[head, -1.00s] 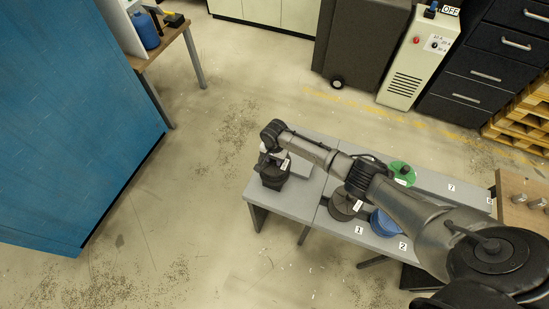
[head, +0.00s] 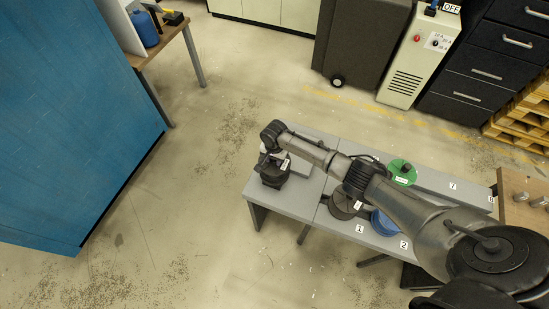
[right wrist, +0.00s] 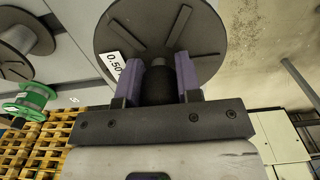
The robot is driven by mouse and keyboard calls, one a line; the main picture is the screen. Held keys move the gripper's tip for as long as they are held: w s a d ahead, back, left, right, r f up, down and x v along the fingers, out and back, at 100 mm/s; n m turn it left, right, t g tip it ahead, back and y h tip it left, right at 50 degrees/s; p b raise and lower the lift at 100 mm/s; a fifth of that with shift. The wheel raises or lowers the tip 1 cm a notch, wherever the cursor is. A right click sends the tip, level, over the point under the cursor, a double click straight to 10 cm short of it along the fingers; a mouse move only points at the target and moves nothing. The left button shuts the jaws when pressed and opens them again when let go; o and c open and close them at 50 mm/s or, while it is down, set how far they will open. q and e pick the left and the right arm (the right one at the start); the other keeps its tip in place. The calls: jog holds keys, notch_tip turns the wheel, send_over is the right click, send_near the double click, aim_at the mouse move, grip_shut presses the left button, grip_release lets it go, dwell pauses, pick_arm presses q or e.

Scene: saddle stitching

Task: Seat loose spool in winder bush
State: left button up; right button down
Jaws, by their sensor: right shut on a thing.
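My right gripper (head: 272,165) is over the left end of the grey table in the head view. In the right wrist view its two purple-padded fingers (right wrist: 159,82) are shut on the dark hub of a grey spool. This spool (right wrist: 130,25) has a wide slotted flange and a white label reading 0.50. In the head view, the spool and gripper merge into one dark shape beside a light grey block (head: 300,165). I cannot make out the winder bush, or whether the spool touches anything below. My left gripper is not in view.
A dark grey spool (head: 341,205), a blue spool (head: 384,223) and a green spool (head: 403,172) stand along the grey table (head: 340,226), partly under my right arm. A wooden bench (head: 520,212) stands at the right. Floor left of the table is clear.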

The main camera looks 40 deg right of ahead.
jog(key=shift+f, duration=0.3)
jog(key=shift+f+b, duration=0.8)
jog(key=shift+f, duration=0.1)
jog(key=c, duration=0.9)
grip_release()
jog(key=shift+w, duration=0.1)
jog(key=shift+o, duration=0.9)
jog(key=shift+f, duration=0.15)
notch_tip(320, 180, up, 12)
jog(key=shift+r+p, duration=0.25)
jog(key=shift+p, duration=0.05)
jog(key=shift+r, duration=0.8)
